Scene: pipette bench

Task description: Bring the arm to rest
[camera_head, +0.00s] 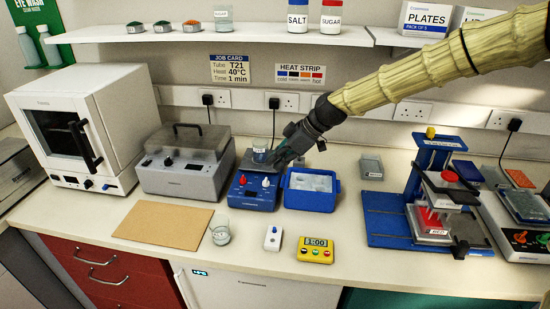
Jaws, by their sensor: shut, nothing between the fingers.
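My arm (430,62) reaches in from the upper right, in a tan ribbed sleeve. My gripper (275,163) points down and left at the end of it, over the blue stirrer unit (256,192). Its fingers are shut and hold nothing. A small glass beaker with a label (261,154) stands on the stirrer's top plate, just left of the fingertips. I cannot tell whether the fingers touch it.
Right of the stirrer is a blue ice tub (311,204). A lidded grey machine (186,183) and white oven (75,125) stand left. A blue press stand (385,220) stands right. In front are a glass beaker (221,232), a yellow timer (315,250) and a brown board (163,224).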

